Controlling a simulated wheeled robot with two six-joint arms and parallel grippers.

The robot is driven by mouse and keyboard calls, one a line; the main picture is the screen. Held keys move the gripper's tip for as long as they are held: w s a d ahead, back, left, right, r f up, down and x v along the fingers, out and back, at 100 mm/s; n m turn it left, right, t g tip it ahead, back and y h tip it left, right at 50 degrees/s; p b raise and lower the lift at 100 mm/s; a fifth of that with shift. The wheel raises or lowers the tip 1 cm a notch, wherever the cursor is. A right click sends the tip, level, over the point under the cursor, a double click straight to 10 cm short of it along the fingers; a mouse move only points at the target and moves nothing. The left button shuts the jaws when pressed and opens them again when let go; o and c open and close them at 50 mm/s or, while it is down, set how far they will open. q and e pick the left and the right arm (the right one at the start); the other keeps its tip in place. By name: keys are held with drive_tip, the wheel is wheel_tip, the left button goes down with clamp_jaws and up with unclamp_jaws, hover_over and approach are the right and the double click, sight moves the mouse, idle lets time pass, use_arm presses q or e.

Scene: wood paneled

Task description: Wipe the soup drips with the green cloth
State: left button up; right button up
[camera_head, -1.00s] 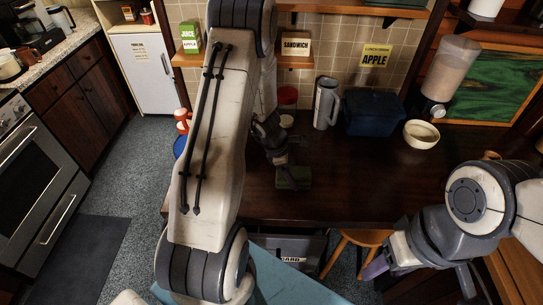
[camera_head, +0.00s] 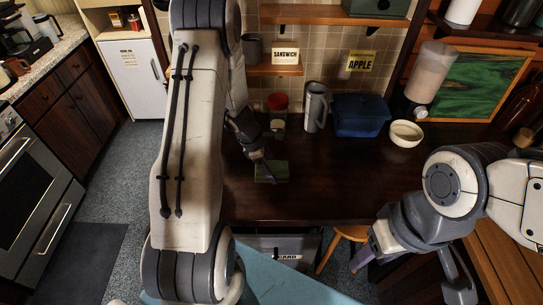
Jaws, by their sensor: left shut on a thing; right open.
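The green cloth (camera_head: 273,172) is a small folded pad on the dark wooden counter (camera_head: 330,190). My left gripper (camera_head: 266,162) is shut on the cloth and holds it at the counter top, at the left part of the counter. Whether the cloth presses on the wood is hard to tell. I cannot make out any soup drips; the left arm hides part of the counter. My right gripper (camera_head: 410,275) is open and empty at the lower right, in front of the counter's edge.
Behind the cloth stand a red-lidded jar (camera_head: 278,104), a grey mug-like pitcher (camera_head: 316,107), a blue bin (camera_head: 361,115) and a cream bowl (camera_head: 406,133). A blender-like dispenser (camera_head: 429,75) is at the back right. An orange stool (camera_head: 345,240) is below the counter. The counter's middle is clear.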

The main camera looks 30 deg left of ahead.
use_arm(q)
drive_tip(key=shift+d+r+p, duration=0.1)
drive_tip(key=shift+r+p, duration=1.1)
drive_tip(key=shift+r, duration=0.6)
drive_tip(key=shift+f, duration=0.15)
